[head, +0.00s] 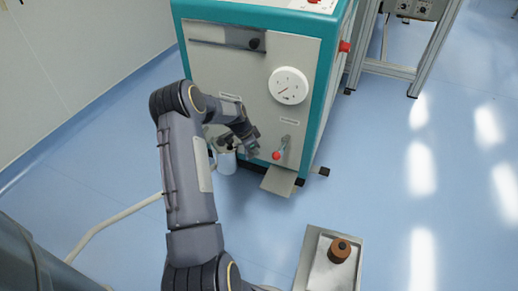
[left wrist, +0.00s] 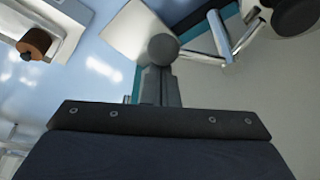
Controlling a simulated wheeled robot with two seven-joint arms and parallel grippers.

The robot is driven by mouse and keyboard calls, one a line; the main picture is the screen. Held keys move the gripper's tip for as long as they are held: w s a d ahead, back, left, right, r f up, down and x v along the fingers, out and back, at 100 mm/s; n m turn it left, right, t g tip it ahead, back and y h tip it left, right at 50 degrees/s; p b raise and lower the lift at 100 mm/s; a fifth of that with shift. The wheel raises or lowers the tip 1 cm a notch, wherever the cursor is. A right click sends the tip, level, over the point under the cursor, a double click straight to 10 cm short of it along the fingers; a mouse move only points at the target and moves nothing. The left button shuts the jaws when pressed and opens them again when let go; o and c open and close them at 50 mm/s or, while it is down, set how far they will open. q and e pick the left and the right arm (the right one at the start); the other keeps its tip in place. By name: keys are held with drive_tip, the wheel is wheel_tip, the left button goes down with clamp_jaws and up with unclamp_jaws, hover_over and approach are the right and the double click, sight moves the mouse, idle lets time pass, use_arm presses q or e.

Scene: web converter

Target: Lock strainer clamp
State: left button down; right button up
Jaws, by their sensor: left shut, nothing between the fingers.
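The machine front carries a small lever with a red ball knob (head: 277,155) at its lower right; I cannot tell for certain whether it is the strainer clamp. A pale metal cylinder (head: 227,160), perhaps the strainer, sits low on the front, partly hidden by my left arm. My left gripper (head: 254,149) is shut and empty, just left of the red knob; contact cannot be told. In the left wrist view its shut fingers (left wrist: 157,86) point at a dark round shape (left wrist: 163,48), with silver bars (left wrist: 220,38) to the right. My right gripper is out of view.
The teal and grey machine (head: 240,75) has a white dial (head: 288,86) above the lever and a flat plate (head: 279,181) jutting out below. A tray (head: 315,270) with a brown roll (head: 340,250) stands at the front right. Blue floor lies clear between.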

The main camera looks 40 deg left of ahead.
use_arm(q)
drive_tip(key=s+m, duration=0.1)
drive_tip(key=a+m, duration=0.1)
drive_tip(key=shift+s+f+m+h, duration=0.1)
drive_tip(key=shift+s+m+h, duration=0.25)
drive_tip(key=shift+m+h, duration=0.05)
drive_tip(key=s+a+m+g, duration=0.1)
drive_tip(key=a+m, duration=0.1)
drive_tip(key=shift+s+m+h, duration=0.3)
drive_tip(key=shift+s, duration=0.05)
drive_tip(key=shift+a, duration=0.1)
drive_tip(key=p+v, duration=0.2)
drive_tip(key=v, duration=0.6)
drive_tip(key=shift+p, duration=0.35)
drive_tip(key=shift+d+f, duration=0.1)
drive_tip(key=shift+d, duration=0.1)
